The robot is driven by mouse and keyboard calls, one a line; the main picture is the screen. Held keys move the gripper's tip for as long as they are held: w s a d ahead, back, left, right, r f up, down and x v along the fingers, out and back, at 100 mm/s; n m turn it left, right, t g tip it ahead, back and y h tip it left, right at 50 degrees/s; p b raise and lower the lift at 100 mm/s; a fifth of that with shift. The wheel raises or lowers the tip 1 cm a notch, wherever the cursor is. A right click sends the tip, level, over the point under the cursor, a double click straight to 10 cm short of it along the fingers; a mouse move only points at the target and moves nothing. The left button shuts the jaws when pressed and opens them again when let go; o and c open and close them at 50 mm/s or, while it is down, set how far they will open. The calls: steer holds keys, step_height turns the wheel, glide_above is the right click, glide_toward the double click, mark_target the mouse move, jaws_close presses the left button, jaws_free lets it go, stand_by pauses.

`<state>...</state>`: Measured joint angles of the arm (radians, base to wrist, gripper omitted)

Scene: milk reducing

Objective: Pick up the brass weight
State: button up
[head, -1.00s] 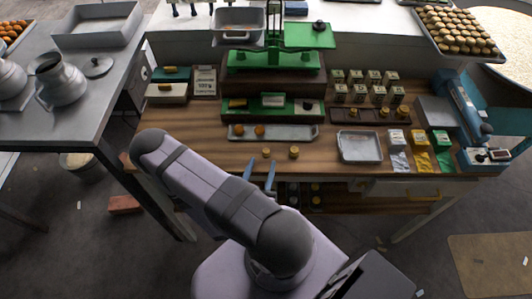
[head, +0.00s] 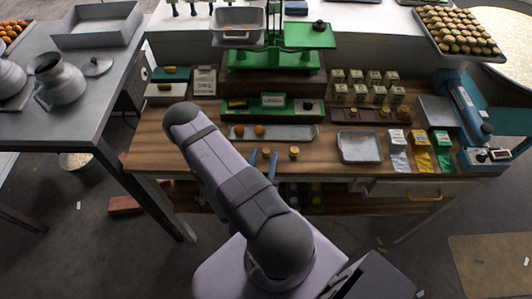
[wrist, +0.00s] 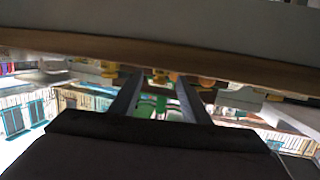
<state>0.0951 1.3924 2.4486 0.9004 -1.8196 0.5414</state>
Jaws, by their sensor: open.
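Two small brass weights stand near the front edge of the wooden bench in the head view. The left brass weight (head: 266,152) is just beyond the tips of my gripper (head: 263,161), roughly between its two blue fingers. The right brass weight (head: 294,153) stands a short way to the right, outside the fingers. My gripper is open, and I cannot tell its height relative to the bench. In the wrist view my gripper (wrist: 160,80) shows two dark, parted fingers; small yellowish shapes beyond them are too unclear to name.
A long metal tray (head: 300,138) with two orange-brown round items lies behind the weights. A square metal tray (head: 345,159) is to the right. A green balance scale (head: 262,60) stands at the back.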

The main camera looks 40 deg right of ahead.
mark_target(265, 155)
steer(key=shift+x, duration=1.55)
jaws_close()
